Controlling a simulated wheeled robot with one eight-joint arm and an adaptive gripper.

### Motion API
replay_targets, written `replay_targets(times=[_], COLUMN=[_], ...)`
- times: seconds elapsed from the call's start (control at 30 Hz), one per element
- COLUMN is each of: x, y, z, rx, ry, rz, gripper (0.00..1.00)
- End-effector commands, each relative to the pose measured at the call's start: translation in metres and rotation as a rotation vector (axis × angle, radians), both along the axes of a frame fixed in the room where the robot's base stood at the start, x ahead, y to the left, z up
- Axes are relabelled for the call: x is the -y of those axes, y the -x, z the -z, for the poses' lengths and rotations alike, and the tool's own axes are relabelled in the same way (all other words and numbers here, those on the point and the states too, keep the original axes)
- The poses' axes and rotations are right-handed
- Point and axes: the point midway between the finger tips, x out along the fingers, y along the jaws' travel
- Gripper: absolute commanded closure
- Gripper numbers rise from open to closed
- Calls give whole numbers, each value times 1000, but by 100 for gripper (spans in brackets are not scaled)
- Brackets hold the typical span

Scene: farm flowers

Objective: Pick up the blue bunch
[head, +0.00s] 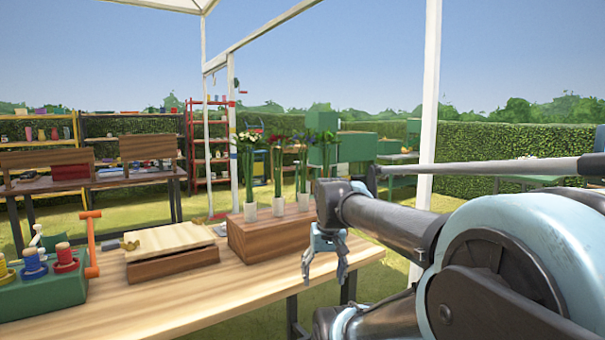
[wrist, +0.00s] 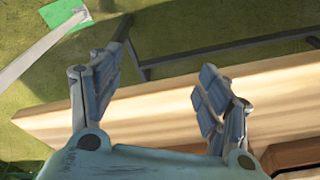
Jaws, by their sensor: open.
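Three flower bunches with long green stems stand upright in white vases on a wooden box at the back right of the table in the head view. The left bunch (head: 249,142) has pale heads, the middle bunch (head: 277,141) dark red ones. The right bunch (head: 303,150) blends into green behind it, and its head colour is unclear. I cannot tell which bunch is blue. My gripper (head: 325,268) is open and empty, pointing down near the table's right edge, right of the box. In the wrist view, my gripper (wrist: 168,68) shows spread fingers and no bunch.
The wooden box (head: 268,238) bears the vases. A lidded wooden box (head: 172,268) and a green tray (head: 42,294) with coloured spools stand to the left on the table (head: 190,305). A white tent pole (head: 428,130) rises behind my arm. Grass lies beyond the table edge.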

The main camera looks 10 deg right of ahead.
Motion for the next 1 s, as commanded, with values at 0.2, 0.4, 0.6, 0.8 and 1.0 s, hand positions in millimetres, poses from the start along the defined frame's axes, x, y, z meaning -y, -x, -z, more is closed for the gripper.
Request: replay_targets(times=[0.2,0.4,0.6,0.8,1.0], x=[-1,1,6,13,22], y=[-60,-111,-160,-206,-248], z=[-104,-190,-268,-338,-399], rx=[-26,-50,-75,-102,-130], ry=[-59,-110,-161,-213,-263], rz=[104,195,286,376,464], gripper=[24,24,24,24,24])
